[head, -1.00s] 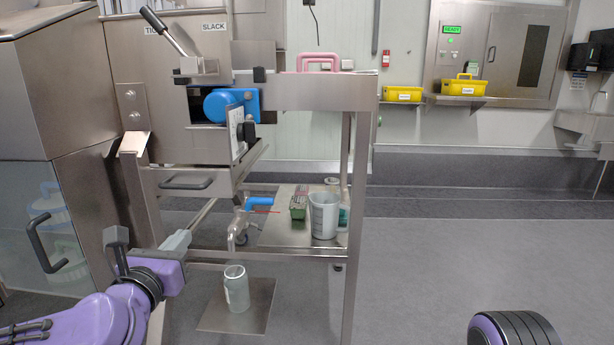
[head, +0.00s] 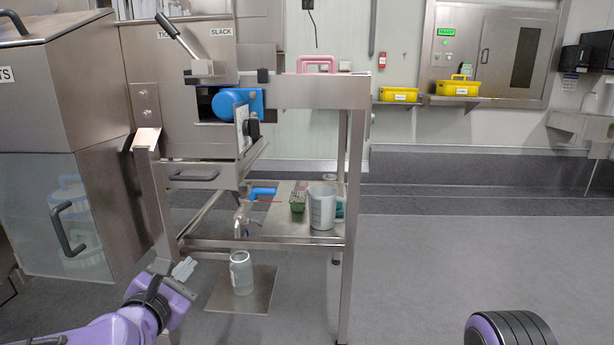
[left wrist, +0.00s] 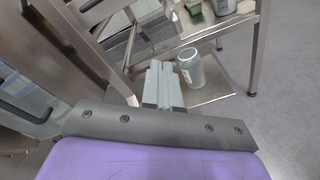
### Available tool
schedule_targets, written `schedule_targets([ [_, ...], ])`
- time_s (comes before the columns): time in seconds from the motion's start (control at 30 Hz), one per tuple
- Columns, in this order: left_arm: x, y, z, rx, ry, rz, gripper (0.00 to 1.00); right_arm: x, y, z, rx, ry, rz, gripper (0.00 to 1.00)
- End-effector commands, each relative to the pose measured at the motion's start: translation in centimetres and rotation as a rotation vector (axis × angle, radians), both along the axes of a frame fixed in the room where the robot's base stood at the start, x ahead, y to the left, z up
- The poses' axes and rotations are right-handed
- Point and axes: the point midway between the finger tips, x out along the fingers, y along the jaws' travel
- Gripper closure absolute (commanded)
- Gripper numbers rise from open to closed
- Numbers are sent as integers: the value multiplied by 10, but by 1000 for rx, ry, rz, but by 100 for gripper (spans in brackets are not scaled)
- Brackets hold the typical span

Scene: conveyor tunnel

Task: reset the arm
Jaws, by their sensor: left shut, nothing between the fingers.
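My left gripper (head: 184,268) is at the lower left of the head view, in front of the steel stand's left leg. Its grey fingers are together with nothing between them, and they show in the left wrist view (left wrist: 163,82) too. My purple left arm reaches in from the lower left. The right gripper is not visible; only a dark, ribbed purple part of mine shows at lower right.
The steel stand (head: 357,200) holds a grey jug (head: 322,207) and a green box (head: 297,203) on its lower shelf. A blue-handled tap (head: 262,191) hangs above the plate. A cabinet (head: 80,170) stands left. The floor at right is clear.

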Motion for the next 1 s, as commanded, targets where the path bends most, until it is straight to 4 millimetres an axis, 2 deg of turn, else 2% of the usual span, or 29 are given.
schedule_targets([
  [0.03,-2,-6,-21,87,41,-22,100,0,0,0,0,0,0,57],
  [0.17,-13,-20,-83,333,159,-95,100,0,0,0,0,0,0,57],
  [0.27,-32,-28,-146,563,277,-188,100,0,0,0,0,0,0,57],
  [0.37,-69,-28,-224,840,425,-332,100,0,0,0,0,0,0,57],
  [0.4,-88,-24,-255,953,486,-401,100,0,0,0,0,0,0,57],
  [0.5,-140,-7,-318,1204,621,-577,100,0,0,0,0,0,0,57],
  [0.6,-188,15,-361,1394,726,-734,100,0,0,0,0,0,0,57],
  [0.7,-231,38,-389,1536,809,-872,100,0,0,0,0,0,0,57],
  [0.9,-305,79,-421,1739,926,-1122,100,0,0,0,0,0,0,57],
  [0.97,-330,73,-430,1758,939,-1211,100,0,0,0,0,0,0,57],
  [1.0,-327,72,-404,1749,939,-1193,100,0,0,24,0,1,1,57],
])
